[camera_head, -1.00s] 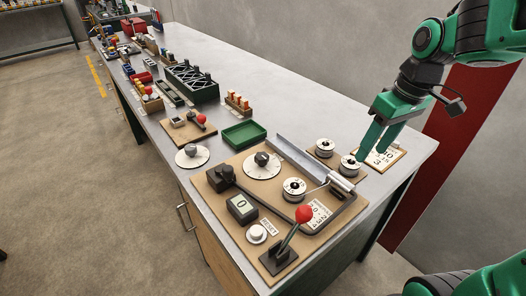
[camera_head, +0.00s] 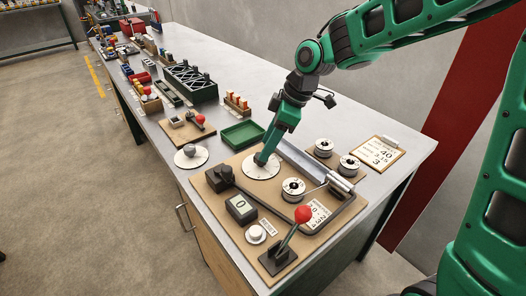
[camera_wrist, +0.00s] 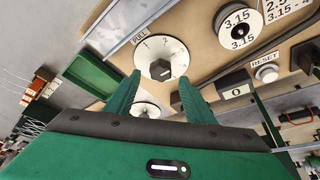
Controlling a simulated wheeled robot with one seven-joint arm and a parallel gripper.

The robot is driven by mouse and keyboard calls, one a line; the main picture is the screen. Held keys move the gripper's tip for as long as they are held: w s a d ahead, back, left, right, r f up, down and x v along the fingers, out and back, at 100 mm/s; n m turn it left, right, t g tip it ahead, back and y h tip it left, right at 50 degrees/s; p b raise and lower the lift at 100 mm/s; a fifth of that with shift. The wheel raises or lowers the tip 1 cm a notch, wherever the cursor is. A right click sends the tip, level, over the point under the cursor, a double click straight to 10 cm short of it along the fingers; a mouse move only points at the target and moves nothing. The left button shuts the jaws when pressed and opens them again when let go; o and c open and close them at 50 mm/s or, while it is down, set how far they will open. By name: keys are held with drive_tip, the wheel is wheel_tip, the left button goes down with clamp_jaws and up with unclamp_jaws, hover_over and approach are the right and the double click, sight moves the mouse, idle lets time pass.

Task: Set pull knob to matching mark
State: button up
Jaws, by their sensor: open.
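The pull dial (camera_head: 262,172) is a white disc on the tan board, mostly behind my gripper (camera_head: 262,160) in the head view. In the wrist view, the dial (camera_wrist: 178,48) lies beside a "PULL" label and carries numbers including 1 and 2. A clipboard card (camera_head: 382,152) shows 40, 15 and 3.
On the board are a red-balled lever (camera_head: 303,214), a spool marked 3.15 (camera_head: 293,190), a counter reading 0 (camera_head: 241,208) and a reset button (camera_head: 256,234). A metal trough (camera_head: 303,162) and green tray (camera_head: 243,133) stand close to the dial. Two spools sit behind.

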drive_tip(key=shift+x, duration=1.8)
drive_tip(key=shift+d, duration=0.1)
drive_tip(key=c, duration=1.1)
drive_tip(key=shift+o, duration=0.2)
drive_tip(key=m+t, duration=0.1)
drive_tip(key=m, duration=0.3)
drive_tip(key=shift+r+m+t+h, duration=0.1)
drive_tip(key=shift+m+t+h, duration=0.2)
drive_tip(key=shift+t+h, duration=0.1)
drive_tip(key=shift+m+t+h, duration=0.6)
drive_tip(key=shift+m, duration=1.4)
